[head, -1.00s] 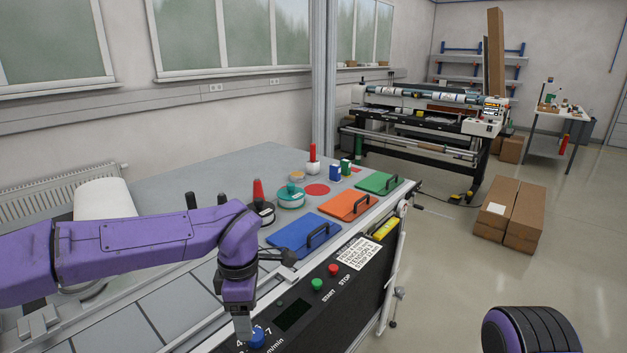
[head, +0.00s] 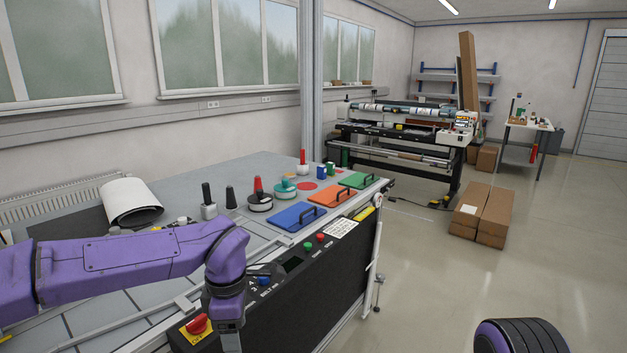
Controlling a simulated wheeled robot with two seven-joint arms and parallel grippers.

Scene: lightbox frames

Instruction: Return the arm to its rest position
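My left arm (head: 130,256) is purple and comes in from the left over the machine table. Its wrist bends down in front of the control panel. My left gripper (head: 230,342) hangs at the bottom edge, partly cut off, left of and apart from the blue knob (head: 264,281). Its fingers are too hidden to tell open from shut, and I see nothing held. A part of my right arm (head: 520,337) shows at the bottom right; the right gripper is out of view.
A red emergency button (head: 197,324) sits close beside the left gripper. The panel (head: 322,278) carries green and red buttons. Blue (head: 297,215), orange (head: 330,196) and green (head: 358,181) handled plates lie on the table. Cardboard boxes (head: 483,214) stand on the floor; the floor between is clear.

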